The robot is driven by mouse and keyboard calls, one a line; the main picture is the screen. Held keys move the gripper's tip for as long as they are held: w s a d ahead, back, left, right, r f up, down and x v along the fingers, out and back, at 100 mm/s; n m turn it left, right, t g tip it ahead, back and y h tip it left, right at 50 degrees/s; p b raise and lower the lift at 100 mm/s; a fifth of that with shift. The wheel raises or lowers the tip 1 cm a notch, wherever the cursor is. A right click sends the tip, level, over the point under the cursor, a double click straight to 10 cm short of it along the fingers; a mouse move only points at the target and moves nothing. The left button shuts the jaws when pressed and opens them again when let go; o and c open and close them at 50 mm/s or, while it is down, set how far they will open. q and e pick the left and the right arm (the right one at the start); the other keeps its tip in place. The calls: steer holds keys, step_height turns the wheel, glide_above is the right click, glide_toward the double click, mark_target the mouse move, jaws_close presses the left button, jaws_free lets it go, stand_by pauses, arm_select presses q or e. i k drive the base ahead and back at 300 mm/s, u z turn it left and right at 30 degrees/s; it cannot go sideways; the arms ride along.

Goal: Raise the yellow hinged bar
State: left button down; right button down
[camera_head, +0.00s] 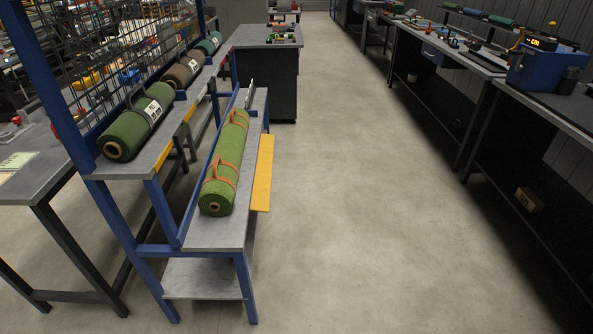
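A yellow bar (263,173) runs along the right long edge of a low grey bench with blue legs. It looks like a flat board beside the bench top, its face turned up and outward. Its hinge is too small to make out. A green turf roll (226,165) with orange-brown straps and handles lies lengthwise on the grey bench top (213,233), left of the bar. Neither of my grippers shows in the head view.
An upper shelf (137,164) at left holds several rolls with labels; its front edge has short yellow pieces (164,158). A grey table (35,180) stands at far left. Workbenches (463,58) line the right. The floor (370,200) between is clear.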

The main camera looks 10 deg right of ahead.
mark_target(262, 183)
steer(key=u, duration=0.65)
steer(key=k, duration=0.2)
steer(key=z, duration=1.9)
steer(key=i, duration=1.55)
steer(key=u, duration=0.45)
steer(key=i, duration=0.9)
steer(key=u, duration=1.6)
steer(key=i, duration=0.65)
steer(key=u, duration=0.6)
